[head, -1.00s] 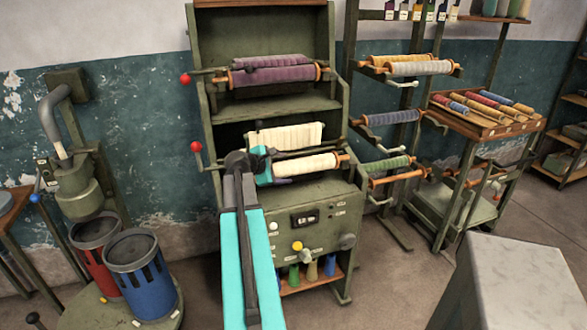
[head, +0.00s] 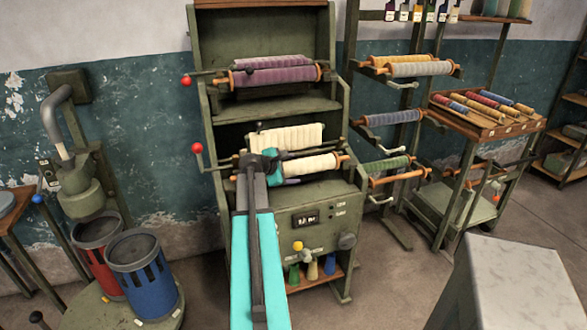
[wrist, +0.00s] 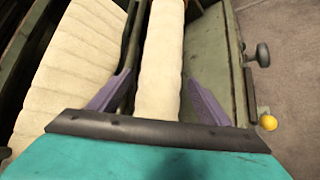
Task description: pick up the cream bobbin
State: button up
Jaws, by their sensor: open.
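The cream bobbin (head: 312,166) is a pale roll with wooden ends, lying across the front of the green machine. In the wrist view the cream bobbin (wrist: 161,65) runs up the middle of the picture, between the two purple fingers of my gripper (wrist: 158,98). The fingers stand apart, one on each side of it, with a gap visible on both sides. In the head view my gripper (head: 272,168) is at the left part of the bobbin, and my arm hides its left end.
A wider cream ribbed roll (head: 293,137) lies just behind the bobbin; it also fills the left of the wrist view (wrist: 75,65). A purple roll (head: 275,76) sits higher. A red-knobbed lever (head: 197,148) stands left. A panel with a yellow knob (head: 298,246) is below.

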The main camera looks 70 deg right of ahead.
aim_at(293, 162)
jog(key=shift+s+d+f, duration=0.1)
jog(key=shift+d+f, duration=0.15)
jog(key=shift+d, duration=0.15)
jog(key=c, duration=1.5)
jog(key=shift+r, duration=0.1)
jog(key=shift+r+b, duration=0.4)
jog(key=shift+r, duration=1.35)
jog(key=s+a+b, duration=0.2)
jog(key=s+a, duration=0.1)
jog(key=a, duration=0.1)
jog(key=s+a+b, duration=0.2)
jog(key=s+a, duration=0.1)
jog(key=a, duration=0.1)
jog(key=s+a+r+b, duration=0.1)
jog(key=s+a+b, duration=0.2)
jog(key=a, duration=0.1)
jog(key=shift+s+a, duration=0.1)
jog(key=shift+a, duration=0.25)
jog(key=shift+s+a+r, duration=0.1)
jog(key=shift+r, duration=0.1)
